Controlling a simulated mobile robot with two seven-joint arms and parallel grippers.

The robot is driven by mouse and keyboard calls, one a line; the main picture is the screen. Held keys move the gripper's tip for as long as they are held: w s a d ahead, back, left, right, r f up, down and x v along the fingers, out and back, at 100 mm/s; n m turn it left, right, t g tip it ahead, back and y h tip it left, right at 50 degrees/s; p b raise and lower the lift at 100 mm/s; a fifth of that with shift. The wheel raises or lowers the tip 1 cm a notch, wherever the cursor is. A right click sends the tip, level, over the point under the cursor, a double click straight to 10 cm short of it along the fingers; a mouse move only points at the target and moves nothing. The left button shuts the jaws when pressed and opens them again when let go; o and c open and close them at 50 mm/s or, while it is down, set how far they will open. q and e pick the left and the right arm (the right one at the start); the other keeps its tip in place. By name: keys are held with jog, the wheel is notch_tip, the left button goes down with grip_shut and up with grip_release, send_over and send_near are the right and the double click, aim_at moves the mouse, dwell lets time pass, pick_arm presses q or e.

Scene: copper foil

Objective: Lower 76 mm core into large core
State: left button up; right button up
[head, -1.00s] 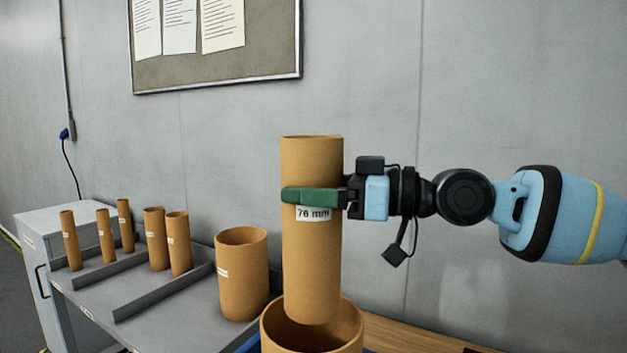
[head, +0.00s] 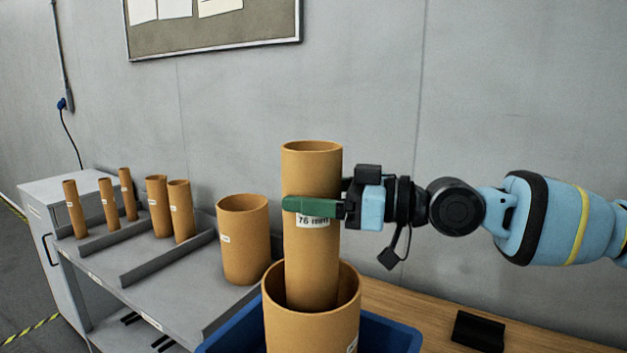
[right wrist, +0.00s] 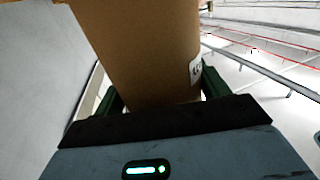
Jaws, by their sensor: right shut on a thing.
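The 76 mm core (head: 312,260) is a tall brown cardboard tube with a white label, held upright. Its lower end is inside the mouth of the large core (head: 312,333), a wider brown tube; the 76 mm core's bottom edge is hidden inside or behind the near rim. My right gripper (head: 315,206) is shut on the 76 mm core at its label, above the large core's rim. In the right wrist view the 76 mm core (right wrist: 140,50) fills the space between the green fingers. My left gripper is not in view.
A blue bin (head: 392,335) surrounds the large core on the wooden table (head: 400,301). A wide core (head: 243,240) and several thinner cores (head: 157,207) stand on a grey shelf cart (head: 140,285) at left. A small black object (head: 478,331) lies on the table at right.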

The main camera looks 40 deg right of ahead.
aim_at(313, 230)
jog(key=shift+f, duration=2.95)
jog(key=o, duration=1.3)
jog(key=shift+o, duration=1.2)
